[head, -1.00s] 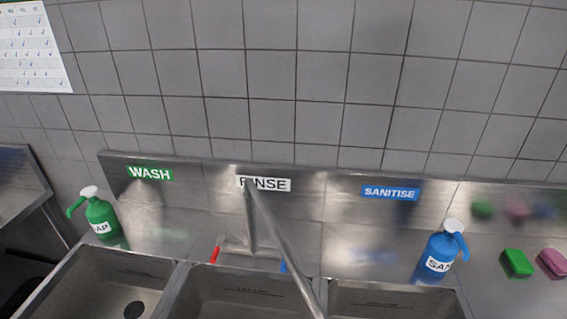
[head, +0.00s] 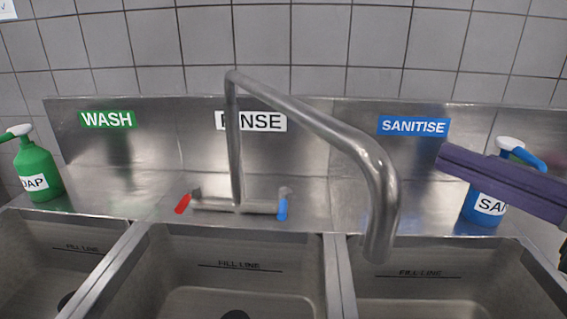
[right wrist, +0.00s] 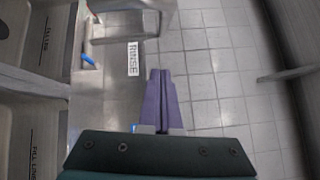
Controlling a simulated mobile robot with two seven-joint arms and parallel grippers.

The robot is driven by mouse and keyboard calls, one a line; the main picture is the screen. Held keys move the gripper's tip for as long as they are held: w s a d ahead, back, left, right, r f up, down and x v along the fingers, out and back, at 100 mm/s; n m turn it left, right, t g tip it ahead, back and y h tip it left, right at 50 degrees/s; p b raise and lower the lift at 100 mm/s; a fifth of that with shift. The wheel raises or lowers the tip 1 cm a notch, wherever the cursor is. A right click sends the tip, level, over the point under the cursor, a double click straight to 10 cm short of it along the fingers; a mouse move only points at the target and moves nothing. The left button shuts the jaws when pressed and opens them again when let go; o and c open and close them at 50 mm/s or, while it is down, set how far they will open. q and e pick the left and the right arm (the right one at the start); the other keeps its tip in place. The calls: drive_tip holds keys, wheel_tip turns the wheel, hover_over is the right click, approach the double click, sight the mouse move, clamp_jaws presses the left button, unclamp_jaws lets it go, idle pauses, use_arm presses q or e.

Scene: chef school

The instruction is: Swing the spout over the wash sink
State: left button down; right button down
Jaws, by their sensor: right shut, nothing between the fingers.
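The grey metal spout (head: 310,115) rises behind the middle sink and arches to the right. Its downturned end (head: 380,235) hangs near the divider between the rinse and sanitise sinks, on the sanitise side. The wash sink (head: 40,250) is at the left, below the green WASH label (head: 108,119). My right gripper (head: 443,158) comes in from the right with shut purple fingers, to the right of the spout and apart from it in the picture. Its shut, empty fingers also show in the right wrist view (right wrist: 160,73). My left gripper is not in view.
The tap has a red lever (head: 183,203) and a blue lever (head: 283,207). A green soap bottle (head: 38,170) stands at the left. A tiled wall (head: 300,50) is behind.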

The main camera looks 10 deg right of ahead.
sight(346, 126)
drive_tip(key=w+a+p, duration=0.2)
drive_tip(key=w+a+r+p, duration=0.1)
drive_tip(key=w+a+p, duration=0.1)
drive_tip(key=w+a, duration=0.1)
drive_tip(key=w+a+p, duration=0.2)
drive_tip(key=w+a, duration=0.1)
drive_tip(key=shift+r, duration=0.15)
drive_tip(key=shift+a, duration=0.1)
idle(0.4)
